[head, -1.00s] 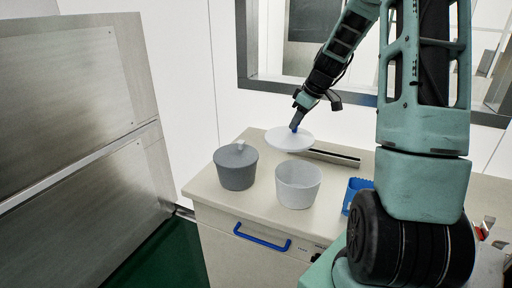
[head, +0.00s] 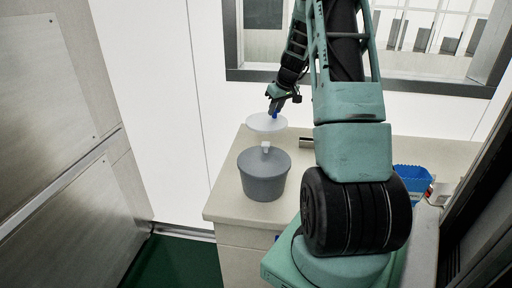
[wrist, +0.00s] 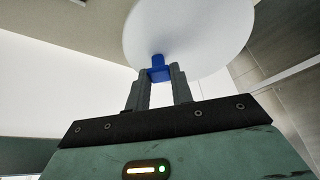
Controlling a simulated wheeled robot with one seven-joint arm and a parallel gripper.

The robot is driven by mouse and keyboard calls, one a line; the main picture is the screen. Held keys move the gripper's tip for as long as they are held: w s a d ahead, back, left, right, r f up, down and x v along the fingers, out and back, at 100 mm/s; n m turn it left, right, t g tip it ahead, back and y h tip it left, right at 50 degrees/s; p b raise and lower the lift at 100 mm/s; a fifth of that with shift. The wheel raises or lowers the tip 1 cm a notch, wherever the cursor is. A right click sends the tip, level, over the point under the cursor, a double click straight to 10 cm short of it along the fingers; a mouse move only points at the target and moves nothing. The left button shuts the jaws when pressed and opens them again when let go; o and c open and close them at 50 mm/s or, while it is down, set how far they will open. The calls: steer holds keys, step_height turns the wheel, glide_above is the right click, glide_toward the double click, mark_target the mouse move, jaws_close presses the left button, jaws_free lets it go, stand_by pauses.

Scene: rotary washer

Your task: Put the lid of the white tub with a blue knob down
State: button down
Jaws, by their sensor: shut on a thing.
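My gripper (head: 275,110) is shut on the blue knob (wrist: 158,70) of the round white lid (head: 262,124). The lid also shows in the wrist view (wrist: 190,28), with the knob between both fingertips (wrist: 158,78). In the head view the lid appears behind the grey tub, over the back left of the counter. I cannot tell whether it touches the counter. The open white tub is not visible now; my arm covers the area to the right of the grey tub.
A grey tub (head: 263,186) with its own lid and a pale knob stands on the cream counter (head: 226,200). A blue basket (head: 412,180) is at the right, beyond my arm. A metal panel (head: 50,120) stands at the left. A window frame is behind the counter.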

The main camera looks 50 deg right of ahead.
step_height(320, 180, down, 10)
steer(key=p, duration=0.2)
steer(key=shift+w+r+p, duration=0.1)
steer(key=shift+r+p, duration=0.1)
steer(key=shift+p, duration=0.15)
steer(key=shift+f, duration=0.2)
steer(key=shift+f+b, duration=0.2)
steer(key=shift+b, duration=0.1)
steer(key=c, duration=1.2)
jaws_free()
steer(key=shift+c, duration=0.2)
steer(key=shift+r, duration=0.1)
